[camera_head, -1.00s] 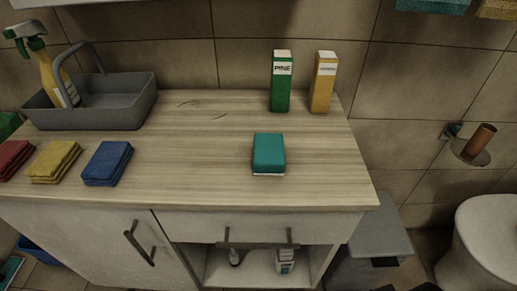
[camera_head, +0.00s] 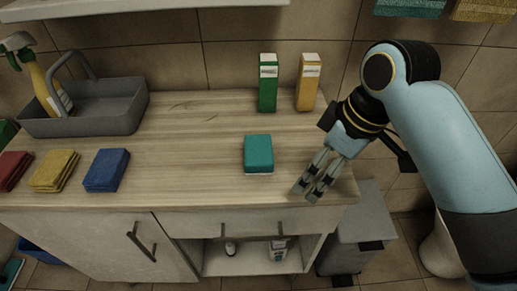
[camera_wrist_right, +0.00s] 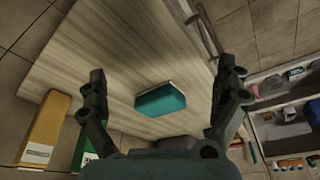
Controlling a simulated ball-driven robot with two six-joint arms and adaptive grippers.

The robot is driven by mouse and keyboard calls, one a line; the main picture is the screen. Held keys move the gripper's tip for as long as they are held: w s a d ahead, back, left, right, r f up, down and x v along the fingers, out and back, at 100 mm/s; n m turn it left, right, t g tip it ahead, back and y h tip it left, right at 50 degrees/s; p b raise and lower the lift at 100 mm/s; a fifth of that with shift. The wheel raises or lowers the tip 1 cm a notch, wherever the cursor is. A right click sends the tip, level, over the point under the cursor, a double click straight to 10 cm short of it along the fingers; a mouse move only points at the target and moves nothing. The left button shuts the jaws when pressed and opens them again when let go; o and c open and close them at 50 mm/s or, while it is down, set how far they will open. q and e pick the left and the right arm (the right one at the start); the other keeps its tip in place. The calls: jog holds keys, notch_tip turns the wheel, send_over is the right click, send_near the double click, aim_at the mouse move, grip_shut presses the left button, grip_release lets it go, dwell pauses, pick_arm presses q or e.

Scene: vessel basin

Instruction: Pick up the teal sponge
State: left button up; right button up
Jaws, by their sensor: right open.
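The teal sponge (camera_head: 258,153) lies on the wooden counter right of its middle, with a pale layer along its lower edge. It also shows in the right wrist view (camera_wrist_right: 160,100), on the counter in the space between the finger tips. My right gripper (camera_head: 313,190) is open and empty, over the counter's right front part, to the right of the sponge and apart from it. In the right wrist view its two fingers (camera_wrist_right: 166,85) stand wide apart. My left gripper is not in view.
A green box (camera_head: 268,84) and a yellow box (camera_head: 308,83) stand behind the sponge. Folded blue (camera_head: 106,170), yellow (camera_head: 55,171) and red (camera_head: 13,170) cloths lie left. A grey caddy (camera_head: 110,117) holds a spray bottle (camera_head: 50,88). Counter around the sponge is clear.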

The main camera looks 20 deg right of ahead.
jog(key=w+a+r+n, duration=0.2)
jog(key=w, duration=0.1)
jog(key=w+a+r+n+y, duration=0.1)
jog(key=w+r+n, duration=0.1)
jog(key=w, duration=0.2)
jog(key=w+a+r+n+g+y, duration=0.1)
jog(key=w+a+r+n, duration=0.1)
jog(key=w, duration=0.1)
jog(key=shift+w+a+n, duration=0.25)
jog(key=shift+a+n, duration=0.05)
send_over(260, 148)
jog(key=shift+y, duration=0.3)
jog(key=f, duration=0.4)
jog(key=shift+w+d+f, duration=0.1)
jog(key=shift+d+f, duration=0.1)
jog(key=shift+d, duration=0.1)
jog(key=f, duration=0.5)
jog(key=shift+a, duration=0.3)
jog(key=shift+a+f, duration=0.2)
jog(key=shift+f, duration=0.25)
jog(key=c, duration=0.6)
